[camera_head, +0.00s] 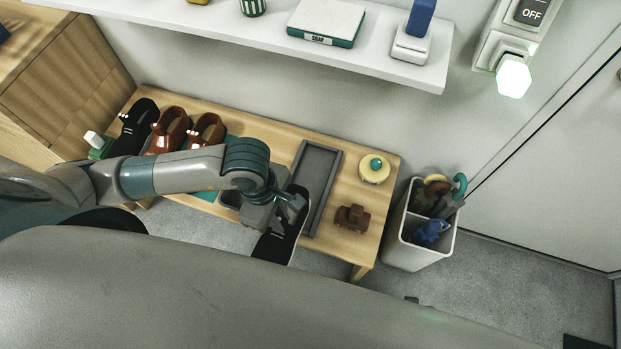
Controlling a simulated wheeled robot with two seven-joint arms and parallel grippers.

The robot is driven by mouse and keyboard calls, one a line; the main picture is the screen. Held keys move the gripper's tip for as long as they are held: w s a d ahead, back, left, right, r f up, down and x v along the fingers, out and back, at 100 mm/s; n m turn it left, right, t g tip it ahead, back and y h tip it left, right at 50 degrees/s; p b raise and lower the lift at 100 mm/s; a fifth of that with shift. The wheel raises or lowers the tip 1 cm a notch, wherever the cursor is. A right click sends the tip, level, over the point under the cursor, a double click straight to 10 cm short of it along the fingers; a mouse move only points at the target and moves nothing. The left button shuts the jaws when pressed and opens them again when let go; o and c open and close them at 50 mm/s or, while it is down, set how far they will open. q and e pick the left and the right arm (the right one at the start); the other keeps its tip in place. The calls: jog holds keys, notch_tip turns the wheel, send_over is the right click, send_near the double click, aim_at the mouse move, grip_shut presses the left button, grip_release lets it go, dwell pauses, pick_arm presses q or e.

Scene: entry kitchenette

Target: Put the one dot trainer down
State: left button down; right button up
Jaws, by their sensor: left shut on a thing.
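My left gripper (290,205) is shut on a black trainer (277,240) with a pale sole edge. The trainer hangs toe-down by the front edge of the wooden bench (355,247), just left of a grey tray. Its dots are not clear from here, and the gripper hides its upper end. Another black shoe (136,130) with white dots stands at the bench's left end. My right gripper is not in view.
The long grey tray (334,165) on the bench looks empty. A brown toy-like block (352,217) and a round yellow item (374,169) lie right of it. Brown shoes (170,128) stand left. A white bin (408,256) with umbrellas is beside the bench; a shelf (270,37) hangs above.

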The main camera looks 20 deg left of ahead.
pick_arm(q)
jog(key=shift+s+d+f+n, duration=0.1)
jog(key=shift+f+n, duration=0.15)
jog(key=shift+n, duration=0.05)
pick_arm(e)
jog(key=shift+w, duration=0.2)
pick_arm(q)
jog(key=shift+w, duration=0.45)
jog(key=shift+w+r+p, duration=0.1)
jog(key=shift+w+p, duration=0.25)
jog(key=shift+w, duration=0.9)
jog(key=w+f+p, duration=0.3)
jog(key=w, duration=1.3)
jog(key=shift+d+f, duration=0.15)
jog(key=shift+d, duration=0.15)
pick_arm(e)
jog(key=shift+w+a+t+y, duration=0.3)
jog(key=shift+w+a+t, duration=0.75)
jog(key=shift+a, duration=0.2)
pick_arm(q)
jog(key=shift+w+f, duration=0.1)
jog(key=shift+f, duration=0.05)
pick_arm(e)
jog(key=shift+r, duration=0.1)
